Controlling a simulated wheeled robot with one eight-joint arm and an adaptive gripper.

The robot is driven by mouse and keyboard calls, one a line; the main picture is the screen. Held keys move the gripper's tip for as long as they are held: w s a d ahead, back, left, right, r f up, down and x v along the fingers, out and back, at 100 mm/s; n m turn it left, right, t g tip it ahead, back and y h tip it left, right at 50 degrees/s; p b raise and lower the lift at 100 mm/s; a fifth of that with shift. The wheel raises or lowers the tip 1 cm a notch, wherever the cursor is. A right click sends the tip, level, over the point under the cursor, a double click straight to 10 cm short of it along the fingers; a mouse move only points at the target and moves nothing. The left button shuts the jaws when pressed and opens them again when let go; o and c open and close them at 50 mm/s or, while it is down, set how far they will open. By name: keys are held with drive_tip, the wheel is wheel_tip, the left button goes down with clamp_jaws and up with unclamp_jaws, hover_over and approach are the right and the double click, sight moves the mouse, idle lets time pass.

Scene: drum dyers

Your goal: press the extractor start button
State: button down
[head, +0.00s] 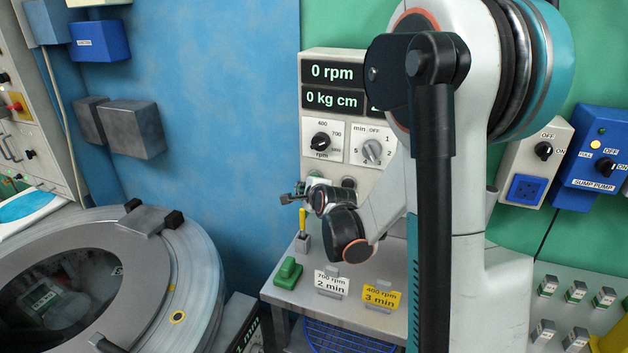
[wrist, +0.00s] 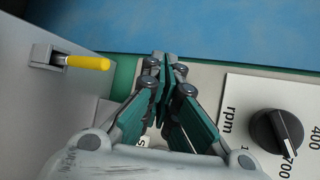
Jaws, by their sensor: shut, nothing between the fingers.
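The control panel (head: 342,62) shows "0 rpm" and "0 kg cm" on dark displays. Below them are a black rpm knob (head: 321,141) and a grey minutes knob (head: 372,151). My gripper (head: 291,197) is shut and empty in front of the panel's lower left part, pointing left. In the wrist view my shut fingers (wrist: 162,66) reach over the panel's edge, with the rpm knob (wrist: 277,132) to their right. A small part of a label shows between the fingers. I cannot make out the start button; my gripper covers part of the panel's lower row.
A green block (head: 288,273) and cards (head: 331,283) stand on the grey bench (head: 390,268). A round lidded drum machine (head: 190,275) stands at left.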

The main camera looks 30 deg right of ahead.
drive_tip(key=shift+w+d, duration=0.7)
drive_tip(key=shift+d, duration=0.2)
drive_tip(key=shift+d, duration=0.1)
idle(0.8)
drive_tip(key=shift+w+d, duration=0.25)
drive_tip(key=shift+w+d+b, duration=0.25)
drive_tip(key=shift+d+b, duration=0.05)
drive_tip(key=shift+d, duration=0.05)
idle(0.9)
drive_tip(key=shift+a, duration=0.1)
drive_tip(key=shift+s+a, duration=0.5)
drive_tip(key=shift+a, duration=0.05)
drive_tip(key=shift+a, duration=0.1)
drive_tip(key=s+a, duration=0.1)
drive_tip(key=a, duration=0.1)
drive_tip(key=s+a, duration=0.1)
drive_tip(key=s, duration=0.1)
drive_tip(key=shift+a+b, duration=0.3)
drive_tip(key=shift+a, duration=0.1)
